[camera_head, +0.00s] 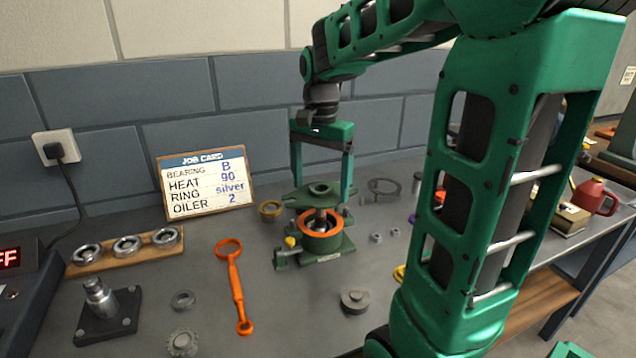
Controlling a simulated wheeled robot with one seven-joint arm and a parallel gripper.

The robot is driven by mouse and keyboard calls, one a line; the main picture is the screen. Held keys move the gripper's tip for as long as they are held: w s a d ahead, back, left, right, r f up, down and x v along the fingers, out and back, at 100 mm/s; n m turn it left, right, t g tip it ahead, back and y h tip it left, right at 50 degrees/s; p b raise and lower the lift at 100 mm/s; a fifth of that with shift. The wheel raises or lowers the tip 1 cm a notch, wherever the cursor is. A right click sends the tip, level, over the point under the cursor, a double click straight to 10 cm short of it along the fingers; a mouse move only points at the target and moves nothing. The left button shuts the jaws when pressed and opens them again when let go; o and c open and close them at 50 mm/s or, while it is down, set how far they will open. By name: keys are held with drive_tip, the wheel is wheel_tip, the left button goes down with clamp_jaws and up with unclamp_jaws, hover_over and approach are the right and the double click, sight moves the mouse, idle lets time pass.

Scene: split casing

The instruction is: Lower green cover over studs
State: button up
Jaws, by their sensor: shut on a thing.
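The green cover (320,190) has a round hole in its raised middle. It is between the two fingers of my gripper (322,188), which is shut on it. The cover is above the green lower casing (335,248), roughly level, with a gap below its front edge.
A grey stepped part (354,300) lies in front. A job card (205,182) leans at the back wall. Small nuts (377,237) lie to the right.

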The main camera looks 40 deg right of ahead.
drive_tip(key=shift+f, duration=0.15)
idle(0.3)
drive_tip(key=shift+f, duration=3.2)
drive_tip(key=shift+f, duration=0.15)
drive_tip(key=o, duration=1.6)
drive_tip(key=shift+r, duration=5.2)
wheel_tip(320, 180, up, 11)
drive_tip(key=shift+w+f, duration=0.1)
drive_tip(key=shift+f, duration=0.05)
